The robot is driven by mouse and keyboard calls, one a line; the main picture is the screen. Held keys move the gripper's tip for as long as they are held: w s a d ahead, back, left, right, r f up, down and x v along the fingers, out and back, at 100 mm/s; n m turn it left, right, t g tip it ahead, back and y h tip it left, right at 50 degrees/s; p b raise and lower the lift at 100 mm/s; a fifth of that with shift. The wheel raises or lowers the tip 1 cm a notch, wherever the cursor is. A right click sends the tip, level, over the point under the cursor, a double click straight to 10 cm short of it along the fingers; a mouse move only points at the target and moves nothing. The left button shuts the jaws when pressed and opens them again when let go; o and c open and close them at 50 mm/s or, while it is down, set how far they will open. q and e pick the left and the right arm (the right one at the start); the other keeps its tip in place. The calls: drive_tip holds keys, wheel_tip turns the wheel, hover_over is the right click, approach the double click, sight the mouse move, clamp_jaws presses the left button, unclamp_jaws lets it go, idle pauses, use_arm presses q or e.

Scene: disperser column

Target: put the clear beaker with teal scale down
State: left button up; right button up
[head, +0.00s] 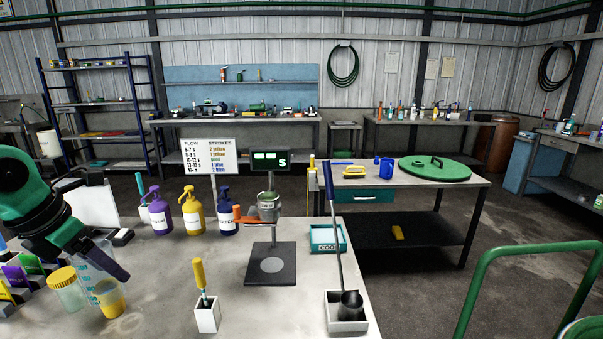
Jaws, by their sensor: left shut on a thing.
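The clear beaker with teal scale (90,265) is at the left of the near bench, with amber liquid showing in its lower part. My left gripper (118,268) comes in from the left and is shut on the beaker, covering part of its upper right side. The beaker looks close to the bench top (165,285); I cannot tell whether its base touches. My right gripper is not in view.
A yellow-lidded jar (66,290) stands close left of the beaker. A white holder (207,315) with a yellow-handled tool stands to the right. Pump bottles (194,212) stand behind. A dark plate (271,265) lies mid-bench. Bench between beaker and holder is clear.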

use_arm(q)
drive_tip(key=shift+s+d+f+m+h, duration=0.2)
drive_tip(key=shift+s+d+f+m, duration=0.15)
drive_tip(key=shift+m, duration=0.2)
drive_tip(key=shift+s+d+f+m+h, duration=0.2)
drive_tip(key=shift+s+f+m, duration=0.15)
drive_tip(key=shift+s+m, duration=0.15)
drive_tip(key=s+d+f+m+g, duration=0.2)
drive_tip(key=d+f+m, duration=0.3)
drive_tip(key=f+m, duration=0.3)
drive_tip(key=s+d+f+m+g+y, duration=0.1)
drive_tip(key=s+d+f+m+g, duration=0.1)
drive_tip(key=d+f+m, duration=0.3)
drive_tip(key=s+d+f+m+g+y, duration=0.1)
drive_tip(key=d+f+m+g, duration=0.3)
drive_tip(key=f+m, duration=0.8)
drive_tip(key=s+d+m, duration=0.1)
drive_tip(key=m, duration=0.3)
drive_tip(key=shift+s+d+f+m, duration=0.35)
drive_tip(key=shift+f, duration=0.05)
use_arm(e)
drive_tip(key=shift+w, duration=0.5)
use_arm(q)
drive_tip(key=shift+g, duration=0.3)
